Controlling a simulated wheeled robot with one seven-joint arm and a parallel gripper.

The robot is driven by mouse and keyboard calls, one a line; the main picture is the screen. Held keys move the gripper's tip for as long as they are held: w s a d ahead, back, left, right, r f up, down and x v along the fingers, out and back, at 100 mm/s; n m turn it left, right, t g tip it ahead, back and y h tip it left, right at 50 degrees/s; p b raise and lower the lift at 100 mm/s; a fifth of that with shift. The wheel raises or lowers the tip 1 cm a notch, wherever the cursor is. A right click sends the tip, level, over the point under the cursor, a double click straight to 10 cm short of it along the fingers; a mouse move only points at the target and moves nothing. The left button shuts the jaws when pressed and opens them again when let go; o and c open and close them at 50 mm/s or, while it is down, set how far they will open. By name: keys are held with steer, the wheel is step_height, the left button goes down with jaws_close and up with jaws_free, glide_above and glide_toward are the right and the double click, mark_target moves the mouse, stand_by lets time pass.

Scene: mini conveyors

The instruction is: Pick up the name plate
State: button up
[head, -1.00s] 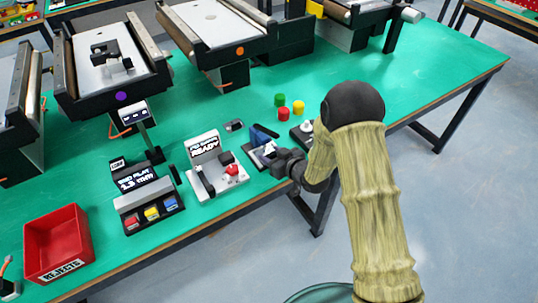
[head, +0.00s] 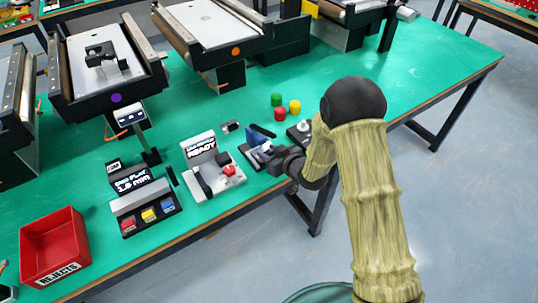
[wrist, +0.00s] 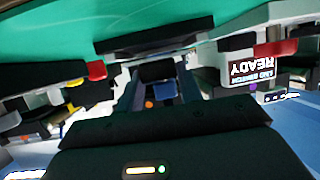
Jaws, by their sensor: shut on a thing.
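My gripper (head: 270,155) is at the front edge of the green table in the head view, low over a small dark stand with a blue upright part (head: 254,137). It is shut on a small pale grey piece (head: 265,147), which I take to be the name plate. Most of that piece is hidden by the fingers, and no lettering on it shows. I cannot tell whether it still touches the stand. In the wrist view the dark gripper body fills the bottom, with a blue part (wrist: 165,91) between the fingers.
The READY device (head: 200,150) stands just left of my gripper. Red, green and yellow cylinders (head: 294,107) are behind. A button box (head: 150,215) and red rejects bin (head: 55,245) are further left. The right table end is clear.

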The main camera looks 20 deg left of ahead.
step_height(320, 180, up, 3)
steer(key=shift+f, duration=0.2)
steer(key=s+d+b, duration=0.1)
steer(key=s+d, duration=0.9)
steer(key=d, duration=0.4)
steer(key=shift+s+d+f, duration=0.15)
steer(key=shift+s+d, duration=0.15)
steer(key=shift+d, duration=0.05)
steer(key=w+d+f+m+t+h+p, duration=0.1)
steer(key=w+d+m+t+h+p, duration=0.2)
steer(key=d, duration=0.6)
steer(key=w+d+f+m+t+h+p, duration=0.1)
steer(key=w+d+m+t+h+p, duration=0.1)
steer(key=w+d+m+h+p, duration=0.4)
steer(key=d+m+h, duration=0.1)
steer(key=d, duration=0.2)
steer(key=shift+d+m+t+h, duration=0.35)
steer(key=shift+m+t+h, duration=0.05)
steer(key=shift+f, duration=0.1)
